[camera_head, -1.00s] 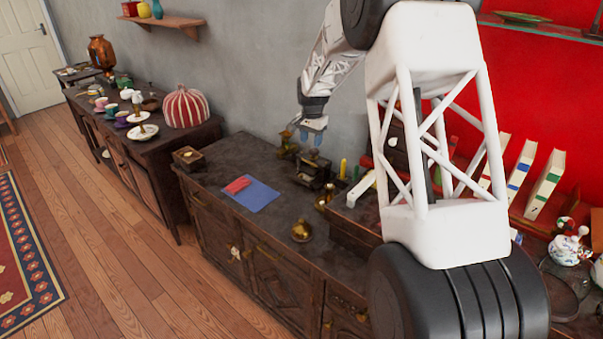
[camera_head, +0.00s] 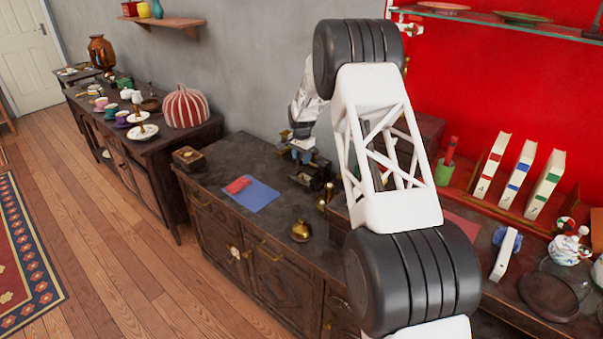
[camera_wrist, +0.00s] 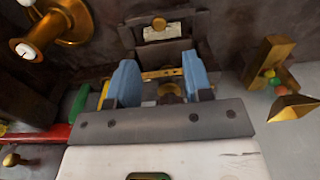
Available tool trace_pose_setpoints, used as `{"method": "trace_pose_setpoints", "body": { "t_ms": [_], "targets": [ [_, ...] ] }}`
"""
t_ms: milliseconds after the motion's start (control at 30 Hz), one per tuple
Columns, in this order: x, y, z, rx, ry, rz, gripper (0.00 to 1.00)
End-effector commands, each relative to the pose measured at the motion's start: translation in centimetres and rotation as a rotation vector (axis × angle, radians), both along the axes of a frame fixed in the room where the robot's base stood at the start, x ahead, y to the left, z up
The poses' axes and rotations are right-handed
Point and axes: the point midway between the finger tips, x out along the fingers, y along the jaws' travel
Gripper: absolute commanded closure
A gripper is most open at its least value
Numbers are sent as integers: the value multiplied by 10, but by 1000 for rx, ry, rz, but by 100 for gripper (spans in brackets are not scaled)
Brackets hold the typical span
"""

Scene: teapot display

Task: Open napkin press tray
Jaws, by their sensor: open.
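The napkin press appears to be the small dark wooden frame with brass parts (camera_head: 312,180) on the dark cabinet top, partly hidden by my arm. In the wrist view its dark wood (camera_wrist: 158,52) lies beyond my fingers, with a brass bar and a round brass part between them. I cannot tell which part is the tray. My gripper (camera_head: 303,152) is over the press; its two blue fingers (camera_wrist: 162,84) are apart, on either side of the brass part. Contact cannot be told.
A blue cloth (camera_head: 250,195) with a red one on it lies left of the press. A brass bell-like object (camera_head: 301,231) stands in front. In the wrist view, a brass candlestick-like object (camera_wrist: 55,28) is at left and a brass-edged box (camera_wrist: 270,62) at right.

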Motion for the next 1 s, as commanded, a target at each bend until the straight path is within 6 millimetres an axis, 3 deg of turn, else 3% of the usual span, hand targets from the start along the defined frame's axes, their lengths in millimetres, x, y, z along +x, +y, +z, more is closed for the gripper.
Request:
{"method": "trace_pose_setpoints", "body": {
  "t_ms": [367, 1000],
  "targets": [
    [0, 0, -6, 0, 1, 0, 54],
    [0, 0, -71, -1, 1, 1, 54]
  ]
}}
